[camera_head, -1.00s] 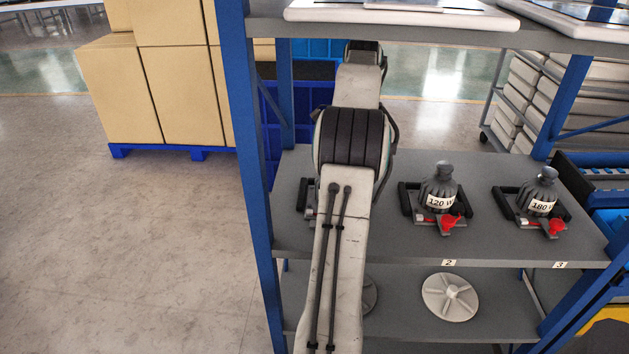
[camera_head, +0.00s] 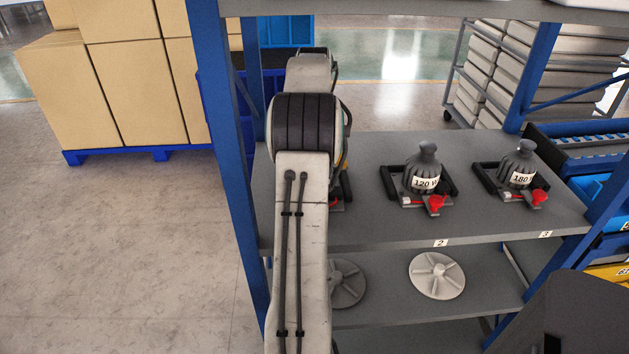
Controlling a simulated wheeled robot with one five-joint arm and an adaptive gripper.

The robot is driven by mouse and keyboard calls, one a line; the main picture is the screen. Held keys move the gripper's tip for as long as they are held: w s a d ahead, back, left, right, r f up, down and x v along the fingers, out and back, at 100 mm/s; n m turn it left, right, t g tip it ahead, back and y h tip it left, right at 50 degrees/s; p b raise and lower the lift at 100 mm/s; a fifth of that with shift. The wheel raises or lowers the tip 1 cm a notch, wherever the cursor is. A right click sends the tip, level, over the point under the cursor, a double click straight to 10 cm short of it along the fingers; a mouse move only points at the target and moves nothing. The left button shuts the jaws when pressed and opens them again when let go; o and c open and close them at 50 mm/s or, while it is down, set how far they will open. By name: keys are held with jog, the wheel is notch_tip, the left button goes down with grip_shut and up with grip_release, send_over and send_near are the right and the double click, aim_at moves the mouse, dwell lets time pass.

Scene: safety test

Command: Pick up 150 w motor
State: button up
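No motor labelled 150 W shows; my arm covers the left part of the middle shelf. Beside the arm, a bit of a dark holder with red (camera_head: 338,201) shows at that spot, but what stands in it is hidden. A dark motor labelled 120 W (camera_head: 424,171) stands upright in a holder at the shelf's middle, by tag 2. A similar motor labelled 180 W (camera_head: 517,166) stands upright at the right, by tag 3. My gripper is hidden behind my arm, which reaches over the shelf.
The grey middle shelf (camera_head: 380,232) sits between blue posts (camera_head: 228,160), with another shelf above. Two round discs, one pale (camera_head: 437,276), lie on the shelf below. Boxes on a blue pallet (camera_head: 150,153) stand at left. Blue and yellow bins are at right.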

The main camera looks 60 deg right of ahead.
jog(key=shift+f, duration=0.55)
jog(key=c, duration=1.1)
jog(key=shift+r, duration=0.2)
